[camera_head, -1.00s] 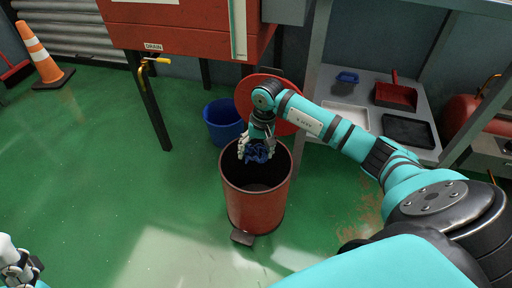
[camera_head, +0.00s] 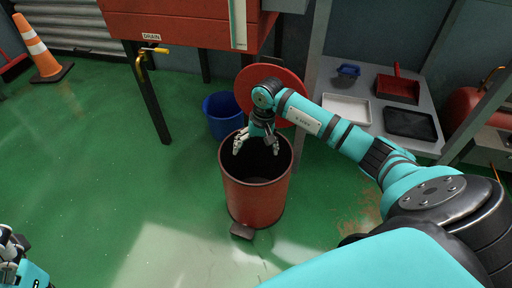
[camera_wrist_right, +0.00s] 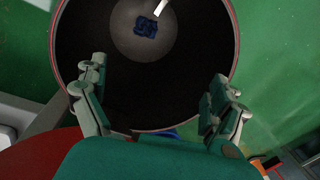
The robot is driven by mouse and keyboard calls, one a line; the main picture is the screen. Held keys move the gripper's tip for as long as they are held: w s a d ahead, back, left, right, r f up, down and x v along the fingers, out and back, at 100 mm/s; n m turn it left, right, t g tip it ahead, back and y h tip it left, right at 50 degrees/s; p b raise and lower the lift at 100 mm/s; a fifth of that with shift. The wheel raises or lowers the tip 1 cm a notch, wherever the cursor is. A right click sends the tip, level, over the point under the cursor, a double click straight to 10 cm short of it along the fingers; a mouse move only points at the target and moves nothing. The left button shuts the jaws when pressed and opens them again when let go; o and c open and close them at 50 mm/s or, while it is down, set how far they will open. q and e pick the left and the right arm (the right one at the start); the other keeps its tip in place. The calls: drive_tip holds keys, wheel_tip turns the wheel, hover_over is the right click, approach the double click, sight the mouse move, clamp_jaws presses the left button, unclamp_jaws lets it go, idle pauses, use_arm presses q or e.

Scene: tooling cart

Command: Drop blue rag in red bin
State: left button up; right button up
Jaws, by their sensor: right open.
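The red bin (camera_head: 256,198) stands on the green floor with its round lid (camera_head: 268,88) raised behind it. My right gripper (camera_head: 256,148) is above the bin's mouth, open and empty. In the right wrist view, the fingers of the right gripper (camera_wrist_right: 160,108) are spread wide over the bin (camera_wrist_right: 236,50). The blue rag (camera_wrist_right: 146,27) lies inside, on the bin's bottom, apart from the fingers. The head view does not show the rag. My left gripper (camera_head: 10,258) is at the lower left edge, partly cut off; its jaws are unclear.
A blue bucket (camera_head: 223,115) stands behind the bin. A red cabinet (camera_head: 185,25) with a yellow drain valve is at the back. A cart shelf at the right holds a white tray (camera_head: 346,109), a black tray (camera_head: 409,124) and a red dustpan (camera_head: 398,88).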

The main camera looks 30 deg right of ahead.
wheel_tip(320, 180, up, 12)
drive_tip(key=s+d, duration=0.1)
drive_tip(key=shift+d, duration=0.2)
idle(0.3)
idle(0.6)
